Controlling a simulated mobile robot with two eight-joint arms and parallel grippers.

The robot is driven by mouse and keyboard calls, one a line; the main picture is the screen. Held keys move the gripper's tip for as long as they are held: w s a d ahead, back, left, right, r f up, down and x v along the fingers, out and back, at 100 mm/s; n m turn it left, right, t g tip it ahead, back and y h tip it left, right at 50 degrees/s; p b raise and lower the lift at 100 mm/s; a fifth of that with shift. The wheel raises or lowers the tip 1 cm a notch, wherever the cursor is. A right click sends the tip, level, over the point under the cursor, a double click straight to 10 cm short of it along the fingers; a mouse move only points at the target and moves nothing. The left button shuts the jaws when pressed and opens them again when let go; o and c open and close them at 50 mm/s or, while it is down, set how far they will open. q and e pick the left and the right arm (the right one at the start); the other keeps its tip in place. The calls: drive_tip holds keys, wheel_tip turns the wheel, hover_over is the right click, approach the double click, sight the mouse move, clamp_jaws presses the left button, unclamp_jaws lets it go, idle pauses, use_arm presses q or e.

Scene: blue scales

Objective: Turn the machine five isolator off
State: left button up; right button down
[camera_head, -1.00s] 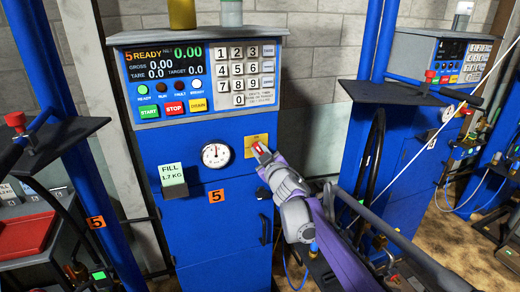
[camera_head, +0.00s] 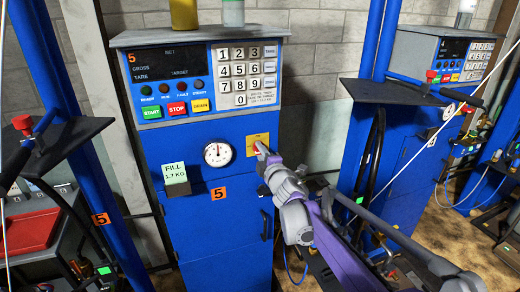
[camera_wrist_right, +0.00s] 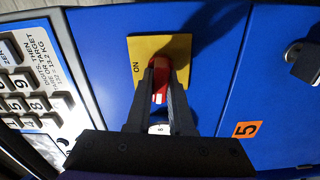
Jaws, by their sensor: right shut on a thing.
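Machine five is a blue cabinet (camera_head: 215,235) with a scale head on top and an orange 5 label. Its isolator is a yellow plate (camera_head: 250,139) with a red handle on the upper right of the cabinet front. In the right wrist view the plate (camera_wrist_right: 182,47) has ON printed at its left edge. My right gripper (camera_head: 261,149) is at the isolator, shut on the red handle (camera_wrist_right: 160,82), its fingers on either side. The fingers and arm hide part of the handle and plate. The display (camera_head: 165,62) is dark. My left gripper is not in view.
A pressure gauge (camera_head: 217,153) and a fill card (camera_head: 174,172) are left of the isolator. A similar blue machine (camera_head: 425,140) stands at the right. A black shelf (camera_head: 70,145) with a red button and a red tray (camera_head: 28,230) are at the left.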

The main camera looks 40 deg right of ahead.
drive_tip(key=shift+n, duration=0.6)
drive_tip(key=c, duration=0.8)
unclamp_jaws()
drive_tip(key=v, duration=1)
drive_tip(key=shift+s+b, duration=0.4)
drive_tip(key=shift+a, duration=0.2)
